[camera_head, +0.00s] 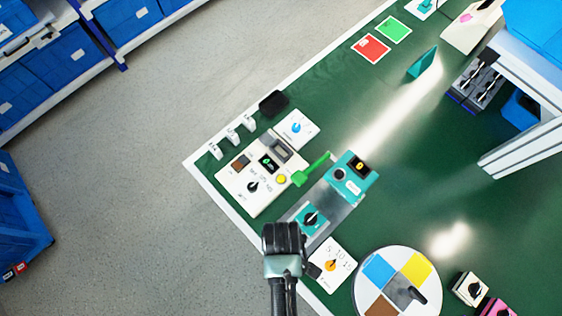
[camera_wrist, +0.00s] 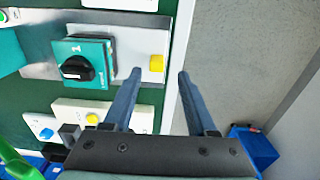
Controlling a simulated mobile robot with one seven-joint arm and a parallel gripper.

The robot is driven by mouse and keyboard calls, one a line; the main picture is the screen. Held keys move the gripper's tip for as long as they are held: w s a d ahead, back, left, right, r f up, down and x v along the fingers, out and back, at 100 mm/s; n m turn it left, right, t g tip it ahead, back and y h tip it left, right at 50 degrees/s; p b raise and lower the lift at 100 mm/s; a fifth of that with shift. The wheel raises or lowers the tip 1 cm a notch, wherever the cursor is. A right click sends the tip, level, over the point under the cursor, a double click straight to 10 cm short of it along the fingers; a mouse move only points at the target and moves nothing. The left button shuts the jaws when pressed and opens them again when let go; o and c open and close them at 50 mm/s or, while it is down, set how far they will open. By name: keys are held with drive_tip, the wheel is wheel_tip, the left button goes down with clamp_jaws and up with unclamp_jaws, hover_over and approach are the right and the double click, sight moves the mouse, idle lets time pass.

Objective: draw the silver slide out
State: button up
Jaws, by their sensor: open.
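A silver slide plate (camera_head: 330,212) lies on the green table under a teal box (camera_head: 352,178) with a yellow display. A teal rotary switch (camera_head: 312,218) with a black knob stands on it; this switch also shows in the wrist view (camera_wrist: 82,60). In the wrist view the slide's end (camera_wrist: 128,52) carries a yellow knob (camera_wrist: 157,66). My gripper (camera_wrist: 160,76) is open, with one fingertip on either side of the yellow knob in the picture. I cannot tell whether the fingers touch it. In the head view my gripper (camera_head: 283,238) hides that end of the slide.
A white control panel (camera_head: 253,185) with a green lever (camera_head: 312,170) stands left of the slide. A white dial panel (camera_head: 332,264) and a round coloured disc (camera_head: 397,288) lie to the right. The table's white edge (camera_head: 230,220) is close to my gripper, with open floor beyond.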

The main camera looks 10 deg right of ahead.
wheel_tip(320, 180, up, 8)
idle(0.8)
